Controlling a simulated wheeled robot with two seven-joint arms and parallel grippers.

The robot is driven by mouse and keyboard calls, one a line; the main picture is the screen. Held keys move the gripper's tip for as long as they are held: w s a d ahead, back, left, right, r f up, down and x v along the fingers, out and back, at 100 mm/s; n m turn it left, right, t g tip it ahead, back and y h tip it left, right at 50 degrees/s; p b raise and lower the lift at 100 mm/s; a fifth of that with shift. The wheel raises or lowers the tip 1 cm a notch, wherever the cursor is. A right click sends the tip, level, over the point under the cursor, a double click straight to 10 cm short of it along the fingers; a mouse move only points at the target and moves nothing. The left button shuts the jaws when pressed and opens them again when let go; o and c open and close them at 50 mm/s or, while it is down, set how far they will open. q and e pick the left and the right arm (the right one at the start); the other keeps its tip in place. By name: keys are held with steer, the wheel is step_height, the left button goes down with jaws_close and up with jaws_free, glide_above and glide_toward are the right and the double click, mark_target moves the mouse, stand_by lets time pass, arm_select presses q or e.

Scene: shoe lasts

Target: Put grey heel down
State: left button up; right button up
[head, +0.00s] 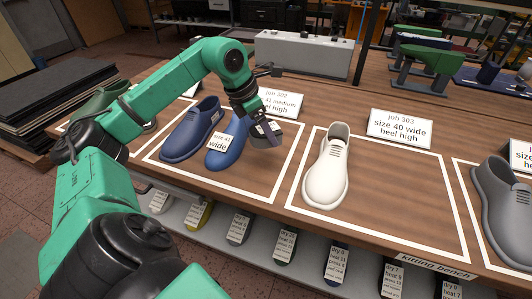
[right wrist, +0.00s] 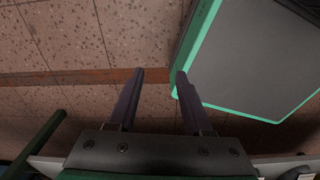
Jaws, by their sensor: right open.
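My left gripper (head: 264,132) is over the job 302 square, at the right end of a blue shoe last (head: 224,150). A small greyish shape shows at its fingers; I cannot tell if it is a grey heel or part of the gripper, nor if the fingers are closed on it. No separate grey heel is clearly visible. A grey shoe last (head: 505,212) stands at the far right. My right gripper (right wrist: 159,76) is open and empty in the right wrist view, above the tiled floor.
Another blue last (head: 190,130) lies left of the first. A white last (head: 327,168) stands in the job 303 square, with bare bench (head: 400,200) to its right. Job cards (head: 399,128) stand behind the squares. Green stands (head: 420,65) are at the back.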

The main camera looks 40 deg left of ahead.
arm_select(q)
step_height(320, 180, down, 7)
steer(key=shift+b, duration=0.65)
steer(key=shift+f, duration=0.2)
steer(key=shift+w, duration=0.15)
arm_select(e)
steer(key=shift+w+d+f, duration=0.1)
steer(key=shift+w+f, duration=0.85)
steer(key=shift+w, duration=0.1)
